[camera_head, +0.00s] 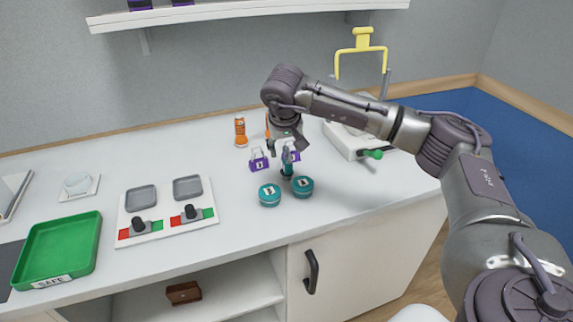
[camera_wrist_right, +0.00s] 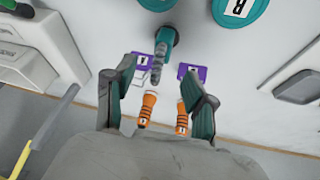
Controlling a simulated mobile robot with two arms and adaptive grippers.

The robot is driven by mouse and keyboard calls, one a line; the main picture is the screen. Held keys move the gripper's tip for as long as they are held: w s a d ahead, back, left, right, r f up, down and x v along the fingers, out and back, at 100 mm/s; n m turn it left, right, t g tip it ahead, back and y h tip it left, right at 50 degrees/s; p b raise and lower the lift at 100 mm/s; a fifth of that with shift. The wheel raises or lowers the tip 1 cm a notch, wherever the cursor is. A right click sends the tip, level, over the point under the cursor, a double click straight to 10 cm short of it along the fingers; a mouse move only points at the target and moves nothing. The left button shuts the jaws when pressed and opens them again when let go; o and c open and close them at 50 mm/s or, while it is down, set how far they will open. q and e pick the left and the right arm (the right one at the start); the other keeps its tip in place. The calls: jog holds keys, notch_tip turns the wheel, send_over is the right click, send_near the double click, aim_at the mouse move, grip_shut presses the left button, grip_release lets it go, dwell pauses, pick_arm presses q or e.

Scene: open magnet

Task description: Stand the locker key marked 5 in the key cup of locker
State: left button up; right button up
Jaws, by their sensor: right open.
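No key marked 5 and no key cup can be made out for certain in either view. Two purple padlocks stand on the white counter, a left one (camera_head: 258,163) and a right one (camera_head: 294,155), with labels too small to read surely. My right gripper (camera_head: 287,165) is low over the counter, pointing down by the right padlock and partly hiding it. In the right wrist view my right gripper (camera_wrist_right: 160,74) has its fingers apart, with both purple padlocks (camera_wrist_right: 192,72) beyond. Nothing is clearly held. My left gripper is not in view.
Two teal round tins (camera_head: 269,195) (camera_head: 303,187) stand just in front of the gripper. Orange bottles (camera_head: 240,132) stand behind. A switch panel (camera_head: 165,212) and a green tray (camera_head: 60,245) marked SAFE lie left. A white machine with a yellow handle (camera_head: 361,44) is right.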

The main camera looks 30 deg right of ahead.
aim_at(284, 154)
jog(key=x, duration=0.2)
jog(key=p+x, duration=0.1)
jog(key=x, duration=0.2)
jog(key=shift+w, duration=0.5)
grip_shut()
